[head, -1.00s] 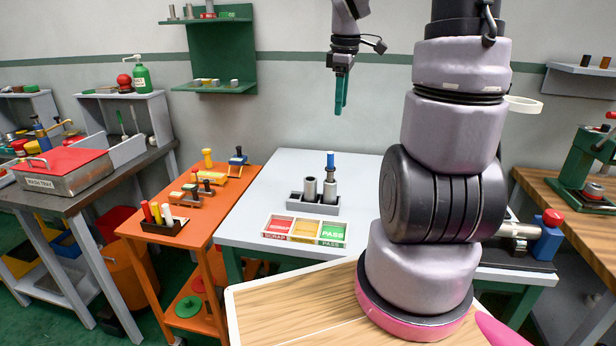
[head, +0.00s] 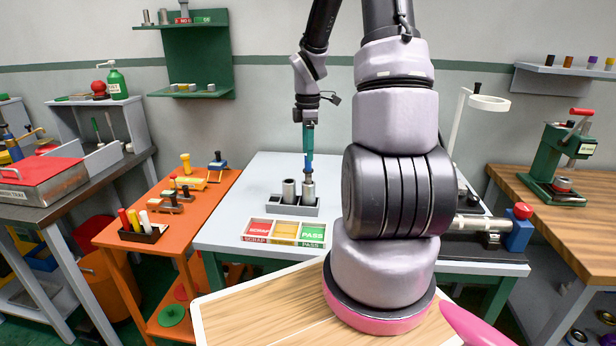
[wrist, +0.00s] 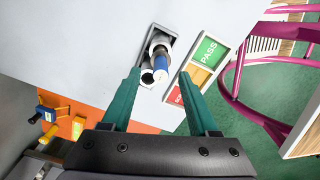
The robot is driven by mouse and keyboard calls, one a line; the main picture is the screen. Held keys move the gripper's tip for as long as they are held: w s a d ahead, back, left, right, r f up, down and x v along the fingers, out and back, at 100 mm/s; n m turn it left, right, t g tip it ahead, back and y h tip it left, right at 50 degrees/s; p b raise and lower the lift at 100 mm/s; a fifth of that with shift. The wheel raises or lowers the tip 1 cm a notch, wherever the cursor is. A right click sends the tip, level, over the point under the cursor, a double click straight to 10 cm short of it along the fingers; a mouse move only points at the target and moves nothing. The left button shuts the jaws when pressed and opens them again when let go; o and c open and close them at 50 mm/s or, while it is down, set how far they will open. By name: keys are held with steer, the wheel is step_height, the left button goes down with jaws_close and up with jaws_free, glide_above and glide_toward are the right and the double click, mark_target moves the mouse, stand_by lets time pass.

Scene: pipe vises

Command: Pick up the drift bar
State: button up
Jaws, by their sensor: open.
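The drift bar, taken to be the blue-topped bar (head: 308,166), stands upright in the right-hand grey tube of a small grey rack (head: 281,209) on the light table. The wrist view shows its blue top (wrist: 162,62) end-on, with a pale round end; its lower part is hidden in the tube. My gripper (head: 308,153) points straight down just above the bar. In the wrist view my gripper (wrist: 161,74) is open, with a teal finger on each side of the bar's top and gaps between. I cannot tell whether the fingertips reach down to the blue part.
A second grey tube (head: 289,189) stands close left of the bar in the same rack. A sorting tray (head: 285,231) with red, yellow and green sections lies in front. A vise (head: 510,228) with a blue block is at the table's right. An orange cart (head: 185,222) stands left.

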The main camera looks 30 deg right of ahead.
mark_target(308, 176)
steer(key=shift+f, duration=1.35)
jaws_close()
stand_by(0.3)
